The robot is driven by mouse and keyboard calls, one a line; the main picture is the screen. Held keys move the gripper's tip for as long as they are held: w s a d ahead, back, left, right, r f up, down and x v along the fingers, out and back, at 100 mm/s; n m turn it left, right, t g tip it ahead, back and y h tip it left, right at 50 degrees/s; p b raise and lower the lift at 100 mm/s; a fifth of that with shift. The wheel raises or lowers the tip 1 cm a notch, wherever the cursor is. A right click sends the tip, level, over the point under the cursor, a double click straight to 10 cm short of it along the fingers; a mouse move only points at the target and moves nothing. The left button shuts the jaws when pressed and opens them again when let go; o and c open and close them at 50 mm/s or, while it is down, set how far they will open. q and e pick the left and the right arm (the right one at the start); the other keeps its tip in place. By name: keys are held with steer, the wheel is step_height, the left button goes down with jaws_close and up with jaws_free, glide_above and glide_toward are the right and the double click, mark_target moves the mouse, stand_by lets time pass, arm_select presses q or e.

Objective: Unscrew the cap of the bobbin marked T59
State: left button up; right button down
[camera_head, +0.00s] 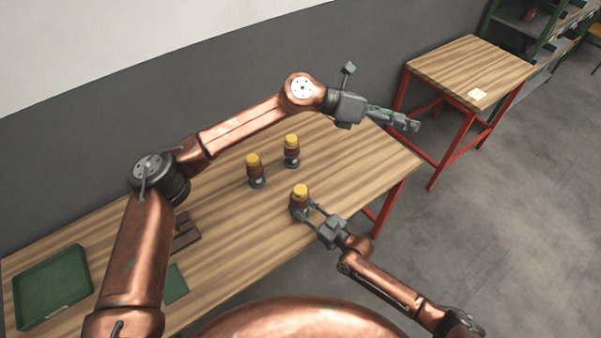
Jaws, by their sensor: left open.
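Three bobbins with yellow caps, dark red bodies and grey bases stand on the wooden table: one at the left (255,172), one at the back (291,152) and one at the front (300,199). No marking is legible, so I cannot tell which is T59. My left gripper (407,123) is open and empty, well right of the bobbins, near the table's far right end. My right gripper (309,210) has its fingers at the lower part of the front bobbin; whether they grip it is unclear. All three caps sit on their bobbins.
A green tray (50,285) lies at the table's left end. A dark brown fixture (186,232) and a flat green piece (175,284) lie partly behind my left arm.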

arm_select(q)
steer(key=w+a+r+n+t+h, duration=0.3)
steer(key=w+r+n+t, duration=0.3)
steer(key=w+r+t, duration=0.5)
steer(key=w+a+f+n+t+y, duration=0.2)
steer(key=w+a+f+n+y, duration=0.5)
steer(key=w, duration=0.5)
steer(key=m+g+y, duration=0.7)
steer(key=g+y, duration=0.3)
steer(key=g, duration=0.3)
glide_above(300, 189)
steer(key=f, duration=2.7)
steer(key=shift+w+d+f, duration=0.1)
steer(key=shift+w+f, duration=0.1)
steer(key=shift+f, duration=0.05)
steer(key=shift+s+f+y, duration=0.2)
steer(key=shift+y, duration=0.1)
steer(key=shift+f, duration=3.8)
